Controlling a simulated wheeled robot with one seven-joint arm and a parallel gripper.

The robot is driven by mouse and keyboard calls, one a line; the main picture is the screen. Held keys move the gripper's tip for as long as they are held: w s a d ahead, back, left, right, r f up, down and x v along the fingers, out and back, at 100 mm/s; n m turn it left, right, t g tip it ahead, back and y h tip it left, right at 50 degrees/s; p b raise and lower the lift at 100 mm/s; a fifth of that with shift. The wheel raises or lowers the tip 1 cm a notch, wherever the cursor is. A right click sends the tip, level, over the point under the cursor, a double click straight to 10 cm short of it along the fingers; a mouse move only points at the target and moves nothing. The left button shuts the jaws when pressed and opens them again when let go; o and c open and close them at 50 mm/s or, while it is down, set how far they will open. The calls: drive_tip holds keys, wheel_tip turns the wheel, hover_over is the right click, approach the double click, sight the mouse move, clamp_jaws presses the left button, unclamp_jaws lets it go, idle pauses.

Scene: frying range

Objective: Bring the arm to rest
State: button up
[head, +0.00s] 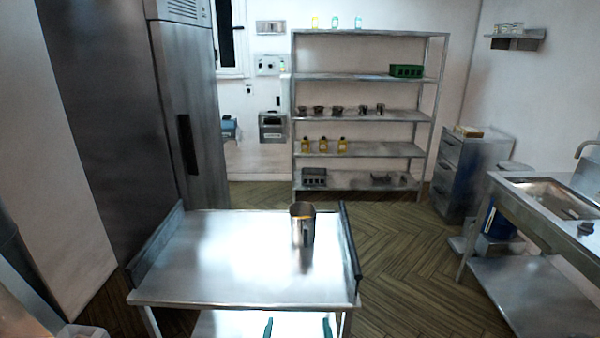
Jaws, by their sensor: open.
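My gripper (298,328) shows only at the bottom edge of the head view, as two dark teal fingertips set wide apart. It is open with nothing between the fingers. The rest of my arm is out of the picture. The fingertips appear in front of the lower part of a steel cart (230,260), below its top's front edge. A metal can (302,224) with a yellowish inside stands upright on the cart top, toward the back right, apart from the gripper.
A tall steel fridge (185,130) stands at the left. A steel shelf rack (365,118) with bottles, cups and a green crate (406,71) is at the back. A sink counter (550,215) and drawer cabinet (465,175) are at the right. Wooden floor (405,255) lies clear between cart and sink.

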drive_tip(key=s+f, duration=0.7)
drive_tip(key=s, duration=0.2)
drive_tip(key=s+f, duration=0.6)
drive_tip(key=s, duration=0.3)
drive_tip(key=s+r+t, duration=0.1)
drive_tip(key=s+r, duration=0.1)
drive_tip(key=s, duration=1.9)
drive_tip(key=shift+d+t, duration=0.3)
drive_tip(key=shift+s, duration=0.1)
